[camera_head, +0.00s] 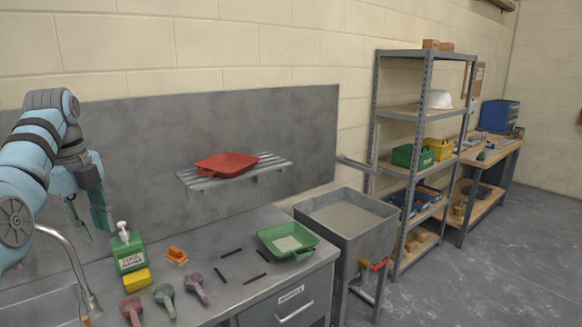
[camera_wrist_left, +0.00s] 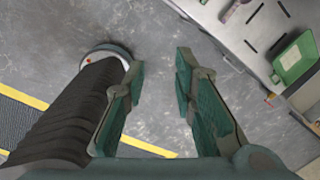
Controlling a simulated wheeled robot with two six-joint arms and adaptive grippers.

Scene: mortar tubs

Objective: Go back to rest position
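My left gripper (camera_head: 90,215) hangs in the air at the left of the head view, beside and above the counter, close to the green soap bottle (camera_head: 128,250). Its two green fingers stand apart with nothing between them. In the left wrist view the left gripper (camera_wrist_left: 160,65) is also open and empty, over the grey floor (camera_wrist_left: 165,100). My right gripper shows in neither view.
The counter (camera_head: 220,260) holds a yellow sponge (camera_head: 137,280), several coloured scoops, black bars and a green tub (camera_head: 288,240). A red tub (camera_head: 227,165) lies on the wall rack (camera_head: 270,165). A sink (camera_head: 345,215) and shelving (camera_head: 420,110) stand to the right.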

